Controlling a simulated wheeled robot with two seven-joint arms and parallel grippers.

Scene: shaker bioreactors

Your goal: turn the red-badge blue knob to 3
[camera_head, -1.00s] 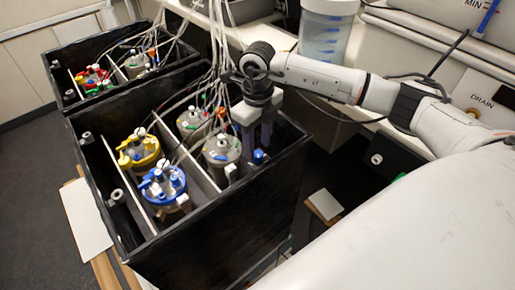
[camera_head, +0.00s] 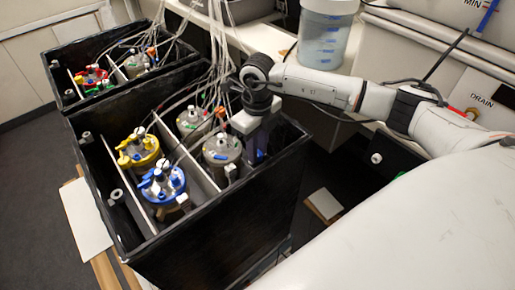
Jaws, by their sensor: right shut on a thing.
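A blue knob (camera_head: 261,154) is inside the near black box, by its right wall, beside a grey-lidded vessel. It is mostly hidden by the fingers. I cannot make out a red badge or any dial numbers at this size. My right gripper (camera_head: 258,156) reaches down into the box from above, its fingers pointing down. It is shut on the blue knob. My left gripper is not in view.
The near black box (camera_head: 222,232) holds a yellow-lidded vessel (camera_head: 138,148), a blue-lidded vessel (camera_head: 163,184) and grey-lidded vessels (camera_head: 222,149) between white dividers. Tubes hang close left of my right gripper. A second black box (camera_head: 120,88) stands behind. A clear container (camera_head: 324,38) is on the bench.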

